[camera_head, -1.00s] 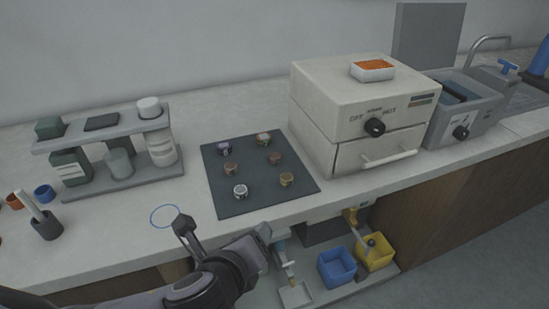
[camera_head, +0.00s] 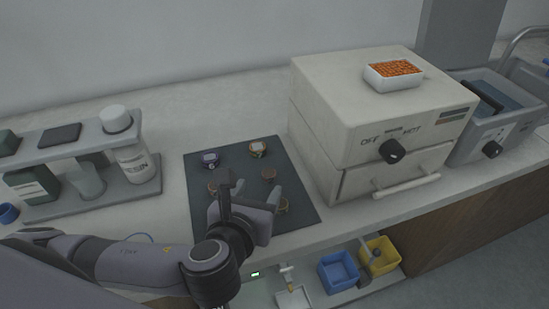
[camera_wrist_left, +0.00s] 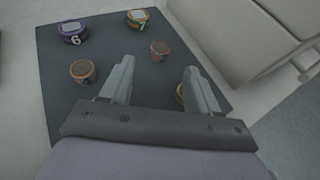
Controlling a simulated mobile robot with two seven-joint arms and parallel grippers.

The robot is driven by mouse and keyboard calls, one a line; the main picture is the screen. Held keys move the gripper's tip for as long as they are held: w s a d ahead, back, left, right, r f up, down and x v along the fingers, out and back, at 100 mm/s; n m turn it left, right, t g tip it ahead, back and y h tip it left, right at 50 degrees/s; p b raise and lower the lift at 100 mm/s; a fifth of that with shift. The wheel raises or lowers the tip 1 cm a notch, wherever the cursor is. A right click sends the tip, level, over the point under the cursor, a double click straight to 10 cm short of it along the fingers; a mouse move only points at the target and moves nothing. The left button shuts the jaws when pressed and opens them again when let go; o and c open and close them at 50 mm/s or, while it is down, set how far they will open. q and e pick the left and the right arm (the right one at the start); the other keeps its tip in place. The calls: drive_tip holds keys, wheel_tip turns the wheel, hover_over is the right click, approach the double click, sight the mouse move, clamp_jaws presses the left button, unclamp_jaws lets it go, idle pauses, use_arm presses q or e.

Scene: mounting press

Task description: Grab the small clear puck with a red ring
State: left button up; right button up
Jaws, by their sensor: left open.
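Several small round pucks sit on the dark mat (camera_head: 237,228). A purple-ringed puck marked 6 (camera_head: 210,158) and an orange-ringed puck marked 7 (camera_head: 258,148) are at the back; they also show in the left wrist view (camera_wrist_left: 72,33) (camera_wrist_left: 138,19). Two brownish-orange pucks (camera_wrist_left: 82,71) (camera_wrist_left: 160,48) are in the middle row. A yellowish puck (camera_head: 283,205) is front right, partly behind a finger in the wrist view. I cannot tell which has a red ring. My left gripper (camera_head: 248,190) is open and empty above the mat's front; it hides the front-left area. My right gripper is not in view.
A cream hot press box (camera_head: 340,135) with a drawer handle stands right of the mat, carrying a white dish of orange grains (camera_head: 393,75). A grey rack (camera_head: 150,188) with bottles stands left. Blue (camera_head: 338,270) and yellow (camera_head: 380,256) bins sit below the counter edge.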

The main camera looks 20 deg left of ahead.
sight(269, 173)
use_arm(q)
drive_tip(key=shift+x, duration=3.7)
drive_tip(key=shift+r, duration=0.15)
drive_tip(key=c, duration=1.1)
